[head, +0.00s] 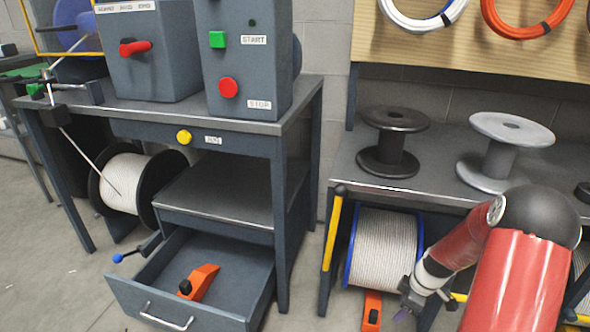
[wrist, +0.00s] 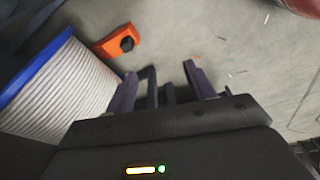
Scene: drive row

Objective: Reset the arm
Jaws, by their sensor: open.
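My gripper (wrist: 160,82) shows in the wrist view with its two fingers apart and nothing between them. It points down toward the grey concrete floor. In the head view my red arm comes in at the lower right, and my gripper (head: 405,306) hangs low in front of the right bench, partly cut by the lower edge. The blue-rimmed cable spool (head: 384,250) is just behind it; the spool also shows at the left of the wrist view (wrist: 62,90). An orange tool (head: 372,310) lies on the floor near the gripper, and shows in the wrist view (wrist: 119,41).
The left bench (head: 150,108) carries two grey control boxes. Below, an open drawer (head: 190,262) juts out with an orange tool (head: 203,281) inside. A black spool (head: 390,150) and a grey spool (head: 497,150) stand on the right bench. Floor between the benches is clear.

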